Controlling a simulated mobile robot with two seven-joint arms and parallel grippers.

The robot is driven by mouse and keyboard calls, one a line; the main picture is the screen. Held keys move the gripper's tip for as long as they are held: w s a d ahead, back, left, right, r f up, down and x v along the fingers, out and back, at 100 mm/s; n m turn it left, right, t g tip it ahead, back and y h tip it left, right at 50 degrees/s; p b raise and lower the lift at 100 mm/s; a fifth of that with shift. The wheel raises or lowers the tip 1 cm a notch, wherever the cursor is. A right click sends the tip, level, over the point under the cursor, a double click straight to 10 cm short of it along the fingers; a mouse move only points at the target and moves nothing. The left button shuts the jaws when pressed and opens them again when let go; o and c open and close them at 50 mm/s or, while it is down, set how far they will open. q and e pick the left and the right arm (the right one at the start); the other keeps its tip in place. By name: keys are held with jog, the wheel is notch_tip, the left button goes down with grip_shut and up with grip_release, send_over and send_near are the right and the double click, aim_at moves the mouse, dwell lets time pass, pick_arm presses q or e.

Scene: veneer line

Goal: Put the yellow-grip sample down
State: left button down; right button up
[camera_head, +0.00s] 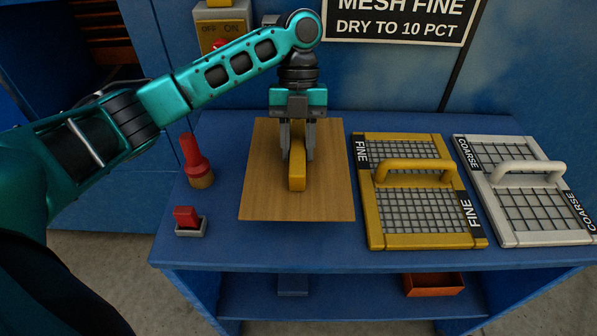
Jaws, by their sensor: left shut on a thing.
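The yellow-grip sample is a square light-wood sheet (262,190) with a yellow bar grip (297,176) standing on its middle. My left gripper (298,156) comes down from above with its fingers on either side of the grip and is shut on it. The sheet looks about level over the left-middle part of the blue bench (235,240). I cannot tell whether its underside touches the bench top. The far part of the grip is hidden by the gripper. My right gripper is not in view.
Right of the sample lie a yellow FINE mesh frame (370,220) and a white COARSE one (500,225), both with raised handles. A red-handled stamp-like thing (195,160) and a red switch (188,218) stand at left. An orange tray (433,286) is on the lower shelf.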

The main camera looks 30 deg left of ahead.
aim_at(298, 134)
pick_arm(q)
jog(key=shift+f, duration=3.15)
jog(key=shift+b, duration=0.3)
jog(key=c, duration=0.8)
grip_release()
jog(key=shift+f, duration=0.1)
jog(key=p+v, duration=0.1)
jog(key=v, duration=1.1)
jog(key=shift+s, duration=0.1)
